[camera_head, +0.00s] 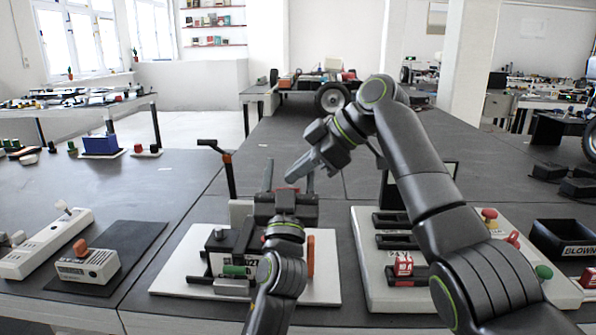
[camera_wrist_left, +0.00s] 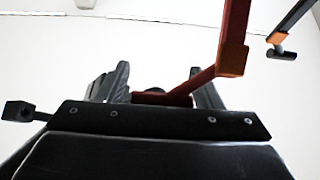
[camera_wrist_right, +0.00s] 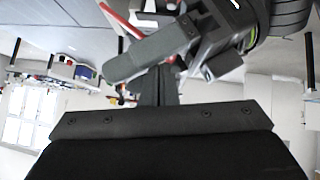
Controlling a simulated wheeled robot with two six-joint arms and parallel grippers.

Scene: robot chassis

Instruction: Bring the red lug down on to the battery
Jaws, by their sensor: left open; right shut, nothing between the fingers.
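The battery (camera_head: 222,242) is a dark block on a white board, partly hidden behind my left arm. My left gripper (camera_head: 288,180) is open above the board, fingers pointing up and away. In the left wrist view a red bar (camera_wrist_left: 165,98), apparently the red lug's arm, crosses between its spread fingers (camera_wrist_left: 155,85); it runs to an orange joint (camera_wrist_left: 232,62). Whether it touches them I cannot tell. The lug's end is hidden. My right gripper (camera_head: 293,176) is shut and empty, beside my left fingertips; its fingers show in the right wrist view (camera_wrist_right: 158,86).
A white panel (camera_head: 375,292) with buttons lies to the right, with a black bin (camera_head: 565,238) beyond. A grey device (camera_head: 88,266) sits left.

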